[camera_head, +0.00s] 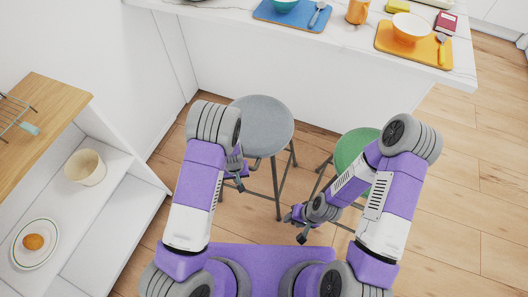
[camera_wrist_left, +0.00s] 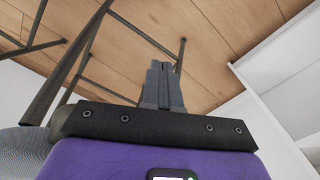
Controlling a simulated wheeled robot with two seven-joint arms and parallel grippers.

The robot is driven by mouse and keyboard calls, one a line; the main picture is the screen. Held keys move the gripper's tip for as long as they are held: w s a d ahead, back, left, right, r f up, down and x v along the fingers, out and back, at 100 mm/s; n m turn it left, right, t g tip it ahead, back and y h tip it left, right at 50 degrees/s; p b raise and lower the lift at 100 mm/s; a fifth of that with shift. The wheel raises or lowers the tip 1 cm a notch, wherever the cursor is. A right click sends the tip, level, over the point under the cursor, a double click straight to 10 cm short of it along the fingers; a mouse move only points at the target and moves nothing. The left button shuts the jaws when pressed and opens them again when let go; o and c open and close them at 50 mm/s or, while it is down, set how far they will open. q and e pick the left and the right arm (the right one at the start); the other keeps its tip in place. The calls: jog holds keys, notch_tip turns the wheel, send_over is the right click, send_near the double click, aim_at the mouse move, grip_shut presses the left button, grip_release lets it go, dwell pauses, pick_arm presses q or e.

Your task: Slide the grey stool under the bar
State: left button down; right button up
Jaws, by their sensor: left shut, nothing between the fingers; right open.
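The grey stool (camera_head: 263,122) stands upright on the floor in front of the white bar (camera_head: 450,72), its round seat clear of the countertop edge in the head view. My left gripper (camera_head: 239,180) is shut and empty, low beside the stool's left side, below seat height. In the left wrist view, its closed fingers (camera_wrist_left: 161,85) point past the stool's dark legs (camera_wrist_left: 75,60), with the grey seat edge (camera_wrist_left: 22,155) at lower left. I cannot tell whether it touches the stool. My right gripper (camera_head: 296,227) is open and empty, to the right of the grey stool's legs.
A green stool (camera_head: 352,150) stands to the right, partly hidden by my right arm. A white shelf unit with a wooden top (camera_head: 45,110) is at left. The bar top carries a blue mat (camera_head: 265,14) and an orange tray (camera_head: 384,42). Wooden floor is open at right.

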aim_at(248, 157)
pick_arm(q)
jog(key=shift+w, duration=0.1)
jog(key=w+d, duration=0.2)
jog(key=w, duration=0.3)
jog(key=shift+w+d+b, duration=0.15)
jog(key=shift+w+b, duration=0.15)
jog(key=shift+b, duration=0.15)
dwell(0.4)
jog(key=w, duration=0.2)
jog(key=w+d+b, duration=0.2)
jog(key=w, duration=0.1)
jog(key=shift+w, duration=0.3)
jog(key=shift+s, duration=0.1)
dwell(0.4)
jog(key=shift+s+a+r+p, duration=0.1)
jog(key=shift+s+a+p, duration=0.2)
jog(key=shift+s+p, duration=0.4)
jog(key=shift+s+a, duration=0.1)
jog(key=shift+s, duration=0.35)
